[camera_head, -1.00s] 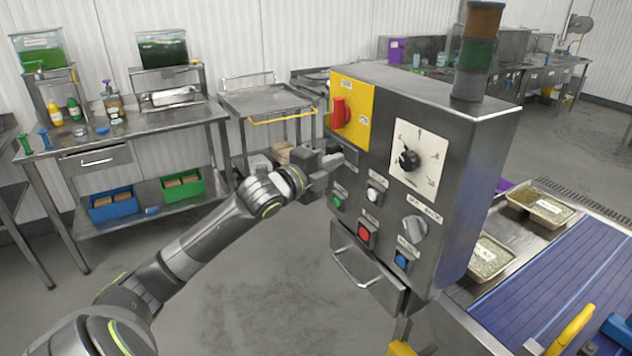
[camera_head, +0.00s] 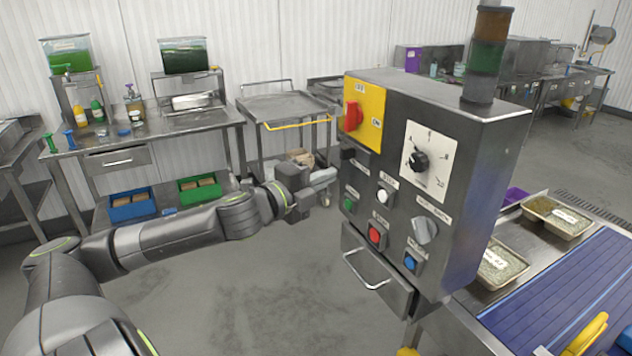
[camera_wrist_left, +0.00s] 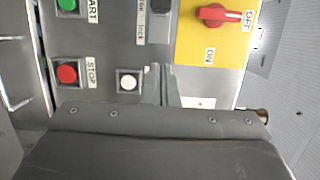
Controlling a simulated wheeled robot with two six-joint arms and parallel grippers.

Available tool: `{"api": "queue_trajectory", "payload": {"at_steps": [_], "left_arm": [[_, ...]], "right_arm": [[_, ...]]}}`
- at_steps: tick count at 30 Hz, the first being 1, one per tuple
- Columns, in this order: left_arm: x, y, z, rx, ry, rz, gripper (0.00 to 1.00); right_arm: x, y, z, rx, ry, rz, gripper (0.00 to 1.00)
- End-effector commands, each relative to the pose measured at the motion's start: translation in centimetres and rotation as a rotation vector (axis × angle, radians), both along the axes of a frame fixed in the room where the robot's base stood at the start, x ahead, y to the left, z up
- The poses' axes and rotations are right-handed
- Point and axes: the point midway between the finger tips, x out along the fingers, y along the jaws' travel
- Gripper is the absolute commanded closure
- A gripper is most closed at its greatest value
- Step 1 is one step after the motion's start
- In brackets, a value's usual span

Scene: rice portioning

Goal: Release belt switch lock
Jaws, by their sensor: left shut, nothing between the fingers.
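The grey control box (camera_head: 460,200) stands at the centre right of the head view. A yellow plate with a red rotary switch (camera_head: 352,115) is at its upper left. In the left wrist view the red switch handle (camera_wrist_left: 218,14) points towards the OFF side; ON is printed lower on the plate. Beside the yellow plate is a dark lock part (camera_wrist_left: 160,22), its label ending in "lock". My left gripper (camera_head: 325,190) is shut and empty, left of the box front and apart from it. Its fingertips (camera_wrist_left: 162,72) show between the white button and the yellow plate. My right gripper is not in view.
The box also has a black dial (camera_head: 418,162), a grey knob (camera_head: 424,230), a red button (camera_head: 376,235) and a drawer handle (camera_head: 368,275). A blue belt (camera_head: 570,290) lies at right. A cart (camera_head: 285,105) stands behind my left gripper.

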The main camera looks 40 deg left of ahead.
Motion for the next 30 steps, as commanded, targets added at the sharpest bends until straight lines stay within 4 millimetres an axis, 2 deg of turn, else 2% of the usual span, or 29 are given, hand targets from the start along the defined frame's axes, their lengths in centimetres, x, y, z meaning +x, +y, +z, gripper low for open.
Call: {"api": "queue_trajectory", "payload": {"at_steps": [12,30], "left_arm": [[-2.0,0.2,0.1,0.001,0.001,-0.002,1.00],[-2.1,0.2,0.1,-0.002,-0.001,-0.003,1.00]], "right_arm": [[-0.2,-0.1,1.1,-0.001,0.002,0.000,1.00],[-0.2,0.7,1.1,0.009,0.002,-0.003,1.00]]}}
